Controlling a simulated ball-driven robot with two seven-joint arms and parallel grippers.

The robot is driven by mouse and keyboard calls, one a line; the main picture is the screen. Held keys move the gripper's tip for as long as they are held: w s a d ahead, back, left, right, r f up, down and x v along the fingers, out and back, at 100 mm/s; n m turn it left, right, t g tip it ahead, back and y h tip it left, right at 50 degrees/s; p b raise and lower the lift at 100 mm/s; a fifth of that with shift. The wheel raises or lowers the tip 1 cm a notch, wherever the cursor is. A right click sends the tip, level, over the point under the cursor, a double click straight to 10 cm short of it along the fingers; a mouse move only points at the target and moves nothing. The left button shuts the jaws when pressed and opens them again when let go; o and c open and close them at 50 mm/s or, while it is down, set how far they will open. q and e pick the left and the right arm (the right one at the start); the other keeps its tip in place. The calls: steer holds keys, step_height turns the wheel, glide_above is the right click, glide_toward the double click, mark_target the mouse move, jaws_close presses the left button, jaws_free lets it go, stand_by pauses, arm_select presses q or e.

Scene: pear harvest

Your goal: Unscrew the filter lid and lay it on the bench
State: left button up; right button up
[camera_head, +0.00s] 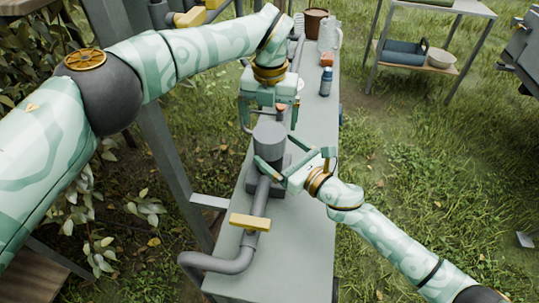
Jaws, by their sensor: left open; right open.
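The filter is a grey cylindrical housing on the bench, with a round grey lid (269,132) on top. The bench (300,235) is long, narrow and grey-green. My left gripper (268,118) is above and behind the lid, pointing down, its fingers apart; I cannot tell whether it touches the lid. My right gripper (272,160) is at the right front side of the housing, its fingers spread on either side of the housing's lower body. The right gripper hides part of the housing.
A grey pipe (226,265) with a yellow handle (249,222) runs along the bench's front left. A blue bottle (326,82), a clear jug (330,35) and a brown pot (315,23) stand at the far end. The bench's front right is bare. A side table (425,65) stands on the grass.

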steer(key=shift+x, duration=1.75)
